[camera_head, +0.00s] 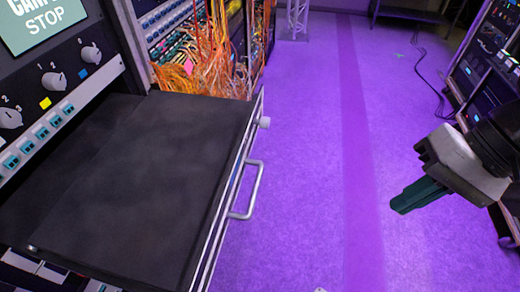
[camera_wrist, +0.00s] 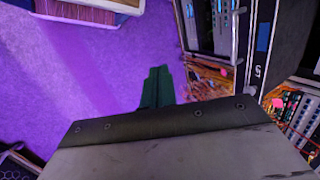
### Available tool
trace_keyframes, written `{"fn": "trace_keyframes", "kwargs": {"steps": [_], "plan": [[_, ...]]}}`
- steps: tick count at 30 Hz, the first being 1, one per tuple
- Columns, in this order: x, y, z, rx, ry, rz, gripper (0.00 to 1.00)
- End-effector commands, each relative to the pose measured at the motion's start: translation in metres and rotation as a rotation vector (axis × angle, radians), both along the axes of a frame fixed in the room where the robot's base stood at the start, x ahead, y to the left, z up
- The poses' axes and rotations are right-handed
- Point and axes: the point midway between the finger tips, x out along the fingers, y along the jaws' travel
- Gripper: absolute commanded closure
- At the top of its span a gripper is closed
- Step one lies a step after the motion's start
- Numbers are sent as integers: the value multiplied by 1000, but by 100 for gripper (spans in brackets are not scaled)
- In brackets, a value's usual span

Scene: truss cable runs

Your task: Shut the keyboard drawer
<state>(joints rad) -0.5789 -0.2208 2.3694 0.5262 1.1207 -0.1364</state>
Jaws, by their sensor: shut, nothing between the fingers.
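The keyboard drawer (camera_head: 140,165) is pulled out from the rack at the left in the head view. Its tray is flat, dark and bare. A silver bar handle (camera_head: 250,190) and a small round knob (camera_head: 264,122) sit on its front panel. My gripper (camera_head: 407,204) is at the right of the head view, over the purple floor, well apart from the handle. Its green fingers are together and hold nothing. The fingers also show in the wrist view (camera_wrist: 157,88), against the floor. I cannot make out the drawer for certain in the wrist view.
The rack panel (camera_head: 60,80) with knobs and switches stands above the drawer. Orange cables (camera_head: 205,75) hang in a rack behind it. Another rack (camera_head: 490,50) stands at the right, with a black cable (camera_head: 432,85) on the floor. The floor between is clear.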

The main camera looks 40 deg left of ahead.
Motion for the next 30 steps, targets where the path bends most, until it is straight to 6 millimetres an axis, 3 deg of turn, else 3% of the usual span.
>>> {"fn": "trace_keyframes", "kwargs": {"steps": [1, 3, 7, 10, 14, 20, 30], "plan": [[-4, 35, -4, 51, 41, 27, 100], [-6, 78, -4, 136, 80, 35, 100], [4, 131, 6, 280, 102, -6, 100], [15, 145, 21, 356, 81, -38, 100], [15, 151, 18, 379, 63, -29, 100], [4, 170, -3, 374, 66, -27, 100], [-21, 218, -48, 375, 64, -27, 100]]}}
